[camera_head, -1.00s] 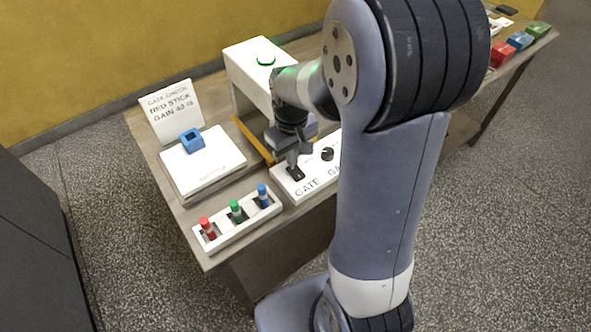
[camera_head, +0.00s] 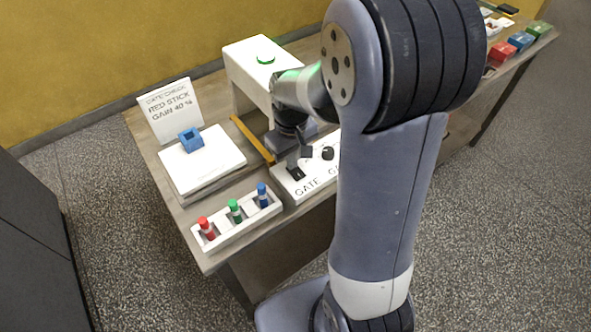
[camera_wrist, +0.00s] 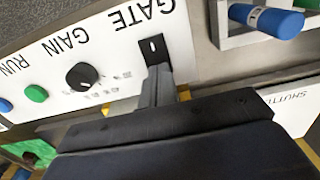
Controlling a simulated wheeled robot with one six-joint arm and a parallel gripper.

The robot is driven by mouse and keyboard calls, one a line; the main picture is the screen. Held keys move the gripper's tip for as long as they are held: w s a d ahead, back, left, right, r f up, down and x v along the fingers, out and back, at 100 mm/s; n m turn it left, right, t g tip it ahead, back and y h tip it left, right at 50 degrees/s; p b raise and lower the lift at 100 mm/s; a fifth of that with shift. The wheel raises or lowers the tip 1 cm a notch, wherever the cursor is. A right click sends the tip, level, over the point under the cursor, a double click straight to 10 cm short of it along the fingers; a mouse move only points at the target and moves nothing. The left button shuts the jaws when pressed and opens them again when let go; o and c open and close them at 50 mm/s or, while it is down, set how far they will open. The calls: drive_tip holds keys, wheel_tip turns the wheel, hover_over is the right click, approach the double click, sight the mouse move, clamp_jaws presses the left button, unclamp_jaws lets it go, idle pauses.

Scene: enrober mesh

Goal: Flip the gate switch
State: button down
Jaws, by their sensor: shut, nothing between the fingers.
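The gate switch (camera_wrist: 153,48) is a small black plate with a light slot on the white control panel (camera_wrist: 110,45), beside the word GATE. In the head view the panel (camera_head: 312,182) lies at the table's front edge, with the switch (camera_head: 295,173) under my gripper (camera_head: 293,165). My gripper is shut and empty, pointing down. In the wrist view its fingertips (camera_wrist: 158,72) are right at the lower end of the switch plate and cover part of it. I cannot tell whether they touch the switch or which way it is set.
A black GAIN knob (camera_wrist: 82,76) and a green RUN button (camera_wrist: 36,93) share the panel. A rack with red, green and blue sticks (camera_head: 238,226) stands left of it. Behind are a white pad (camera_head: 215,165) with a blue holder (camera_head: 191,140), a sign (camera_head: 172,113) and a white housing (camera_head: 250,75).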

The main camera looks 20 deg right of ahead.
drive_tip(key=shift+f, duration=0.1)
wheel_tip(320, 180, up, 7)
drive_tip(key=p, duration=0.5)
drive_tip(key=shift+p, duration=0.4)
wheel_tip(320, 180, down, 7)
drive_tip(key=b, duration=0.6)
drive_tip(key=shift+f, duration=0.1)
drive_tip(key=shift+r, duration=0.3)
